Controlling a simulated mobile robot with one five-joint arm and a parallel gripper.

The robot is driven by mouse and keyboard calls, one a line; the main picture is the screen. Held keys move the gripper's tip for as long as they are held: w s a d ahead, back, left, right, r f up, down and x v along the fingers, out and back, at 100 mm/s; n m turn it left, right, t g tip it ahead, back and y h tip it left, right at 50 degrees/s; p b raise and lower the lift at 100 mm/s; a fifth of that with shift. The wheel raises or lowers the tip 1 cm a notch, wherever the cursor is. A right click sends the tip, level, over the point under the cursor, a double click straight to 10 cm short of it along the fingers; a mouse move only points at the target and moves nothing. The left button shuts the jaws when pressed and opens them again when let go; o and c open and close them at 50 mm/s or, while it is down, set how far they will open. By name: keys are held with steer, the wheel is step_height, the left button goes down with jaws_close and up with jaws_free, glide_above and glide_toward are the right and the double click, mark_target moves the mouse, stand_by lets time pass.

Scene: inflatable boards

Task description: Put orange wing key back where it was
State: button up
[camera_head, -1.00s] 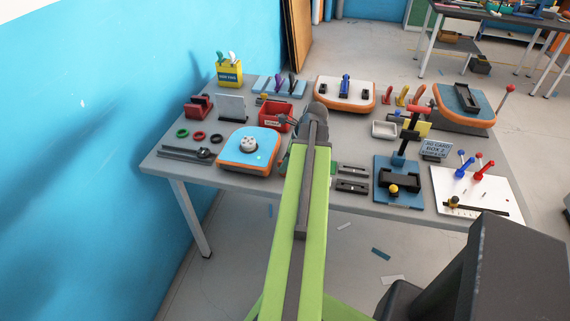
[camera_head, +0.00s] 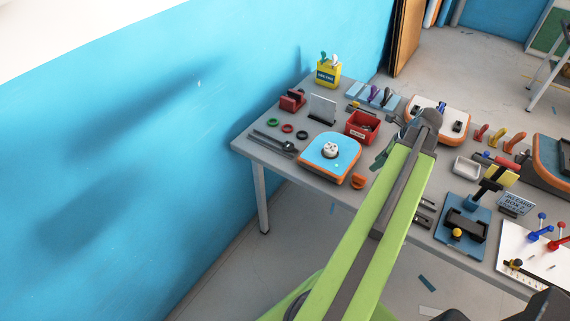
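A small orange piece (camera_head: 358,182) that may be the wing key sits at the table's front edge, by the right corner of a blue-topped, orange-edged board (camera_head: 345,150). I cannot make out its shape well. That board has a round white valve (camera_head: 330,149) on top. My green arm reaches over the table, and my gripper (camera_head: 381,158) is mostly hidden behind it, a little above and right of the orange piece. I see a gap between them in the picture. I cannot see whether its fingers are open or hold anything.
The grey table (camera_head: 257,148) also holds a red bin (camera_head: 362,128), black, red and green rings, a yellow cup (camera_head: 328,73), a row of red, yellow and orange handles (camera_head: 497,138), a white tray (camera_head: 466,167) and a blue fixture (camera_head: 465,226). A blue wall (camera_head: 150,130) stands left.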

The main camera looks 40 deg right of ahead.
steer(key=w+a+n, duration=0.2)
steer(key=w, duration=0.1)
steer(key=w+a+n, duration=0.2)
steer(key=w+a, duration=0.1)
steer(key=w, duration=0.1)
steer(key=w+a+n+g, duration=0.1)
steer(key=w+a+n, duration=0.1)
steer(key=w+a, duration=0.1)
steer(key=shift+w+a+f+n+y, duration=0.2)
steer(key=shift+f+n+y, duration=0.1)
steer(key=shift+y, duration=0.1)
steer(key=w+a+n+g, duration=0.1)
steer(key=w+a+n, duration=0.4)
steer(key=a, duration=0.3)
steer(key=w+a+f+n+g, duration=0.1)
steer(key=w+a+n, duration=0.35)
steer(key=a, duration=0.45)
steer(key=w+a+n+g, duration=0.1)
steer(key=w+a+n, duration=0.45)
steer(key=a, duration=0.25)
steer(key=a+f+n+h, duration=0.1)
steer(key=a+n+h, duration=0.1)
steer(key=a+n, duration=0.9)
steer(key=w+a, duration=0.1)
steer(key=a, duration=0.6)
steer(key=shift+a+b, duration=0.3)
steer(key=shift+b, duration=0.1)
